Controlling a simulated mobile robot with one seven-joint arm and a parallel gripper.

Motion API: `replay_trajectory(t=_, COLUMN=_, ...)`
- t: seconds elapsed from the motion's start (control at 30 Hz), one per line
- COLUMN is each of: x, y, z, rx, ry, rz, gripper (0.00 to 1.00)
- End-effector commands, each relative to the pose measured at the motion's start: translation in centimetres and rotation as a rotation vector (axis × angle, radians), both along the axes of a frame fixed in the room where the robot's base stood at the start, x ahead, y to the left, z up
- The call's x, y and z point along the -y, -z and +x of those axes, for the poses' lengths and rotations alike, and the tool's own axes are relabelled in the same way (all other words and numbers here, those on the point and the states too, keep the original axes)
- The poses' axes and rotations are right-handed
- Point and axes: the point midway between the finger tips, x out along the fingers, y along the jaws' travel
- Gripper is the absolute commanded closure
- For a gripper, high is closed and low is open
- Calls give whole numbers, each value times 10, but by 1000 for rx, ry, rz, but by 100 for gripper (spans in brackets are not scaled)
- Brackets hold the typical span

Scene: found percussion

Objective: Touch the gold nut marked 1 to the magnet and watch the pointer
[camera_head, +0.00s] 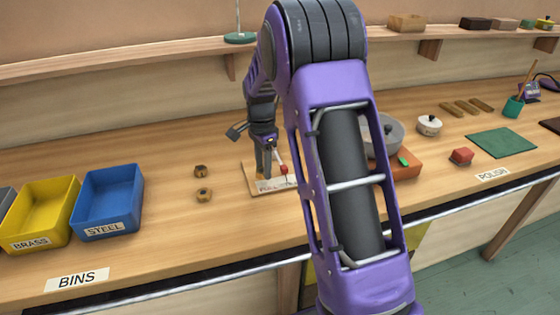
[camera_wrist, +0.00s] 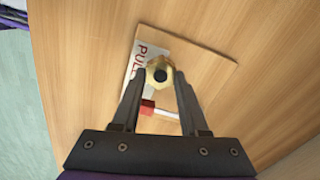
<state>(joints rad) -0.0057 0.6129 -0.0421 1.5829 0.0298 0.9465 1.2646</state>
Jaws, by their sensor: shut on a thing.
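My gripper (camera_wrist: 159,82) is shut on a gold nut (camera_wrist: 158,66), which shows between the fingertips in the wrist view. I cannot read a mark on it. The gripper (camera_head: 265,172) is over the pull board (camera_head: 254,178) in the head view. The red magnet (camera_wrist: 147,107) with a white bar shows beneath and beside the fingers in the wrist view, and the red end (camera_head: 283,169) is just right of the gripper in the head view. Whether nut and magnet touch, I cannot tell. The pointer is not clear. Two other nuts (camera_head: 201,171) (camera_head: 204,195) lie left of the board.
A yellow BRASS bin (camera_head: 46,238) and a blue STEEL bin (camera_head: 106,221) stand at the left. The bench between bins and nuts is clear.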

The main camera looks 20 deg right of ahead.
Motion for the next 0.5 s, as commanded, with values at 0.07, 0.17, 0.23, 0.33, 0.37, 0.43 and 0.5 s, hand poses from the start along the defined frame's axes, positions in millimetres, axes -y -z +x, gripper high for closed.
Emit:
replay_trajectory(t=0.07, x=0, y=0, z=0, rx=1, ry=0, rz=0, gripper=100)
replay_trajectory(t=0.17, x=0, y=0, z=0, rx=1, ry=0, rz=0, gripper=100)
replay_trajectory(t=0.23, x=0, y=0, z=0, rx=1, ry=0, rz=0, gripper=100)
replay_trajectory(t=0.33, x=0, y=0, z=0, rx=1, ry=0, rz=0, gripper=100)
replay_trajectory(t=0.37, x=0, y=0, z=0, rx=1, ry=0, rz=0, gripper=100)
replay_trajectory(t=0.43, x=-3, y=0, z=0, rx=1, ry=-1, rz=0, gripper=100)
replay_trajectory(t=0.5, x=-6, y=0, z=0, rx=1, ry=-2, rz=0, gripper=100)
